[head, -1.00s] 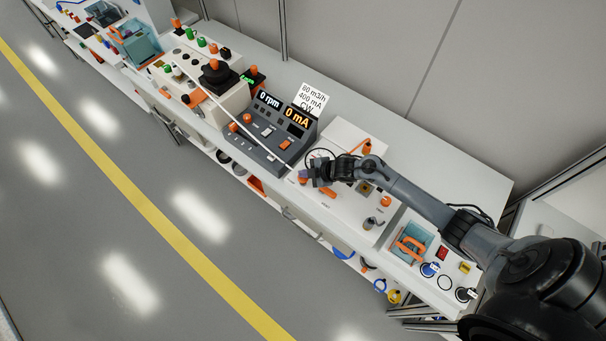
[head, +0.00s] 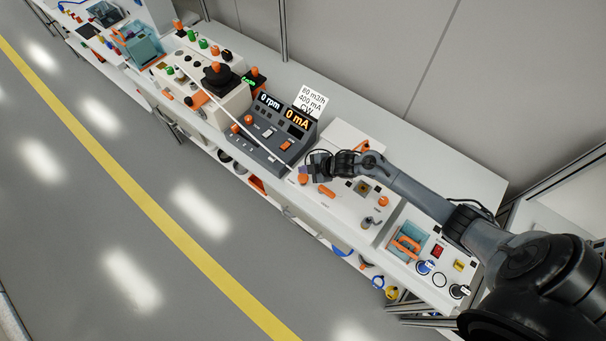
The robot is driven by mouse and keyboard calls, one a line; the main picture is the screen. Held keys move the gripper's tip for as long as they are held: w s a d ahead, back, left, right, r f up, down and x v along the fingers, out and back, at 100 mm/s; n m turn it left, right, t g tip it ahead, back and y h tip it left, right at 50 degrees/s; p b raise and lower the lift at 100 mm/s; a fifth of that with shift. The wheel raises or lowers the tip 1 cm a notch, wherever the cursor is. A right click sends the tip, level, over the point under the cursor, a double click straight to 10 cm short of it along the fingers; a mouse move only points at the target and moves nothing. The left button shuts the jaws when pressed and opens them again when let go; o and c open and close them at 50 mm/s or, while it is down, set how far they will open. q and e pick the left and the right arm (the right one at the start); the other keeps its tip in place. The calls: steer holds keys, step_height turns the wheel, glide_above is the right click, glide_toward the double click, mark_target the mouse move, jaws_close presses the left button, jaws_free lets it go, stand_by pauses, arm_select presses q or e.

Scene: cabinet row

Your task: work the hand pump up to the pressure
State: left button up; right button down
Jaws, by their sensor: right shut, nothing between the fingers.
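My right gripper (head: 312,167) is shut and empty. It is over the left part of a white panel (head: 345,204) on the bench, its arm reaching in from the right. A short orange handle (head: 327,191) lies just below the gripper, apart from it in the picture. An orange lever (head: 361,146) stands behind my wrist. I cannot tell for sure which of these belongs to the hand pump. A round black-rimmed part behind the gripper is mostly hidden, and no pressure reading can be made out. My left gripper is not in view.
A grey console (head: 272,131) showing 0 rpm and 0 mA stands left of the gripper, with a white sign (head: 310,100) behind it. An orange knob (head: 383,202) and a teal box (head: 407,238) are to the right. The rear bench strip is clear.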

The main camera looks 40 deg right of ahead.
steer(key=shift+r+p, duration=0.75)
steer(key=shift+r, duration=0.45)
steer(key=shift+f, duration=0.1)
